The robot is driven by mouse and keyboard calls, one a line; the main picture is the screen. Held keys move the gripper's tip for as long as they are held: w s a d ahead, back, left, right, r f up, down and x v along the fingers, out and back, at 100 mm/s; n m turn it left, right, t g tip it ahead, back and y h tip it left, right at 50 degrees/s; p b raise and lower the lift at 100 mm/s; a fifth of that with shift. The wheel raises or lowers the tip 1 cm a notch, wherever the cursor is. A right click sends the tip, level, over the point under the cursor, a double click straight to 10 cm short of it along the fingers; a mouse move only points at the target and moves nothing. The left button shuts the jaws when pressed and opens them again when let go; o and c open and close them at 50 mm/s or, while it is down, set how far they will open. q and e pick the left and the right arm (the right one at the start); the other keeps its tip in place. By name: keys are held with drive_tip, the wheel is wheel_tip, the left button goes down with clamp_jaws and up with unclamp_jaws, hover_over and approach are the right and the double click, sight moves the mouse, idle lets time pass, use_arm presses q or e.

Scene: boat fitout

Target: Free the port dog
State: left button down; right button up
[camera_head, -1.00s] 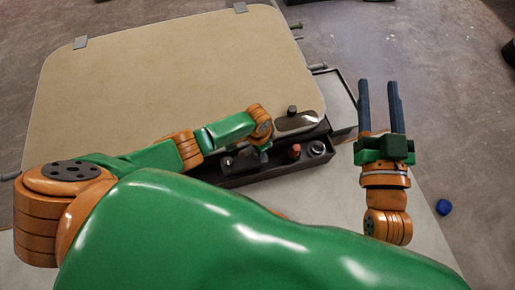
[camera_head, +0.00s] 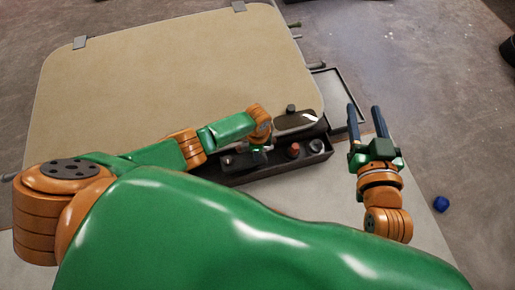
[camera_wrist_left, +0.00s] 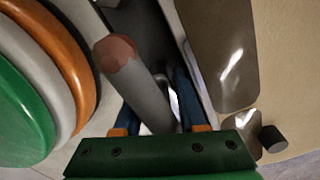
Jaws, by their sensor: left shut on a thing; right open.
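The tan hatch-like panel (camera_head: 170,85) lies flat in the head view. I cannot tell for sure which fitting is the port dog. My left gripper (camera_head: 257,150) is over the dark tray (camera_head: 235,181) at the panel's near edge, mostly hidden by its own wrist. In the left wrist view its blue fingers (camera_wrist_left: 155,108) are shut on a grey rod (camera_wrist_left: 148,88) with a reddish-brown end. The rod's far part is hidden. My right gripper (camera_head: 364,108) is open and empty, to the right of the tray, fingers pointing away.
A dark glossy plate (camera_head: 296,123) with a black knob (camera_head: 291,108) is at the panel's near right corner. A red-topped piece (camera_head: 293,150) and a dark round piece (camera_head: 316,146) are in the tray. A grey tray (camera_head: 337,95) lies beyond. A blue object (camera_head: 441,204) lies at right.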

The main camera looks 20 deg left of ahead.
use_arm(q)
drive_tip(key=shift+a, duration=0.1)
idle(0.4)
drive_tip(key=c, duration=0.5)
unclamp_jaws()
